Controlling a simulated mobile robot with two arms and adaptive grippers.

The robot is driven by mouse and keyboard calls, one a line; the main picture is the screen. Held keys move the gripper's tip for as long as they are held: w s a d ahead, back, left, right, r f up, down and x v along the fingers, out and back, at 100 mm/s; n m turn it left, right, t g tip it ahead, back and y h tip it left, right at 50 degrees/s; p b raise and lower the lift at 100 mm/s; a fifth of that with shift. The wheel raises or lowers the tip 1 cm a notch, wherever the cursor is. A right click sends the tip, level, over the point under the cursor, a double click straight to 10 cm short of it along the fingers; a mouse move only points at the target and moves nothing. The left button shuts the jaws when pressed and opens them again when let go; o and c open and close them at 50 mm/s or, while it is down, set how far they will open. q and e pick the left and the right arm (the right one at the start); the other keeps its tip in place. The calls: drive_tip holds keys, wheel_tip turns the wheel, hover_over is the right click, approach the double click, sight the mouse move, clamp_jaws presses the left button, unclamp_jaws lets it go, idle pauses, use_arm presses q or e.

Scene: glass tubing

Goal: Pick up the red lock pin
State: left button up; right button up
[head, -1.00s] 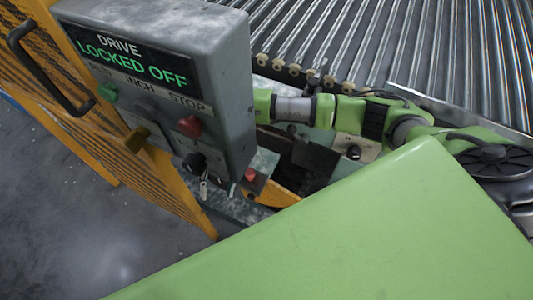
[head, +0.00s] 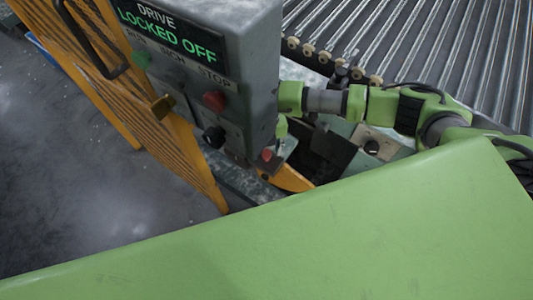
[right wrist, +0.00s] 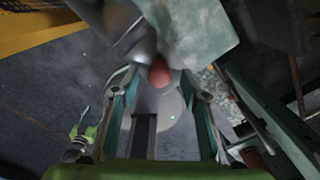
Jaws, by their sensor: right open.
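A small red knob (head: 266,155), which I take for the red lock pin, sits at the lower edge of the grey control box in the head view. In the right wrist view a rounded red tip (right wrist: 160,73) shows ahead of my right gripper (right wrist: 158,88), roughly between its spread fingers. My right gripper is open and I see nothing held. I cannot tell whether a finger touches the red tip. In the head view my right arm reaches in from the right, and its gripper is largely hidden behind the control box. My left gripper is not in view.
The control box (head: 253,60) reads "DRIVE LOCKED OFF" and carries a separate red stop button (head: 213,100). A yellow mesh guard (head: 170,140) stands to its left. A roller conveyor (head: 420,45) lies behind. My green body panel covers the foreground.

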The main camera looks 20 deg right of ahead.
drive_tip(key=shift+f, duration=1.4)
drive_tip(key=shift+s, duration=0.1)
clamp_jaws()
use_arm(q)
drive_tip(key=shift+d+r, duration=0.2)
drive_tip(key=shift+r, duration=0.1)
use_arm(e)
wheel_tip(320, 180, up, 10)
drive_tip(key=shift+f+b, duration=0.2)
drive_tip(key=shift+b, duration=0.6)
drive_tip(key=shift+r, duration=0.25)
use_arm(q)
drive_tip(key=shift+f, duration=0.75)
